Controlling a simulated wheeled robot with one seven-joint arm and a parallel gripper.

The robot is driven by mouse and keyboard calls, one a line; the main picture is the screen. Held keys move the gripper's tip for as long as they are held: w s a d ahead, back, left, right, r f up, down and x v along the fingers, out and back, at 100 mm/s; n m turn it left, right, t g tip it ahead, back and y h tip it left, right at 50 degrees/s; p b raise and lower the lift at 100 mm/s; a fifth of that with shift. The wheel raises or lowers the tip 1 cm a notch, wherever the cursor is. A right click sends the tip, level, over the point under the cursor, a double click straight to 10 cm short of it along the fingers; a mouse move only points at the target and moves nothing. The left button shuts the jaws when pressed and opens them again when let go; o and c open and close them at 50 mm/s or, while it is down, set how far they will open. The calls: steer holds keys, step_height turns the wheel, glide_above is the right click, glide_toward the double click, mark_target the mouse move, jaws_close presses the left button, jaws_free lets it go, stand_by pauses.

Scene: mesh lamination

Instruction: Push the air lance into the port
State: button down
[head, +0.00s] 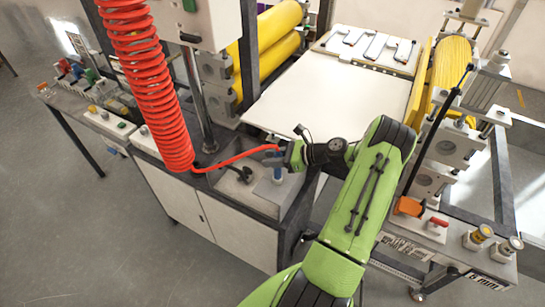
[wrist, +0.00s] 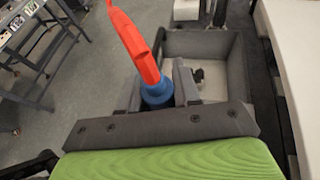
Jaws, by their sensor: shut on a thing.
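The air lance, blue at its top (wrist: 157,92), is gripped between the two dark fingers of my gripper (wrist: 158,90). A red hose (wrist: 143,45) runs up from it in the wrist view. In the head view my gripper (head: 283,153) is over the right part of the grey cabinet top, and a blue upright part (head: 278,174) shows just below it. I cannot tell whether that part is the lance's lower end or a fixture. The lance's tip is hidden in the wrist view. I cannot clearly make out the port.
A small black fitting (head: 243,173) sits in a recess of the cabinet top, left of my gripper. A coiled red hose (head: 145,80) hangs at the left. A white platen (head: 325,100) and yellow rollers (head: 270,40) lie behind. An orange-handled part (head: 409,206) is at right.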

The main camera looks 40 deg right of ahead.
steer(key=shift+f, duration=0.15)
steer(key=c, duration=0.7)
jaws_free()
steer(key=v, duration=1.5)
steer(key=shift+s+d+b, duration=0.2)
steer(key=shift+s+b, duration=0.1)
steer(key=shift+s, duration=0.05)
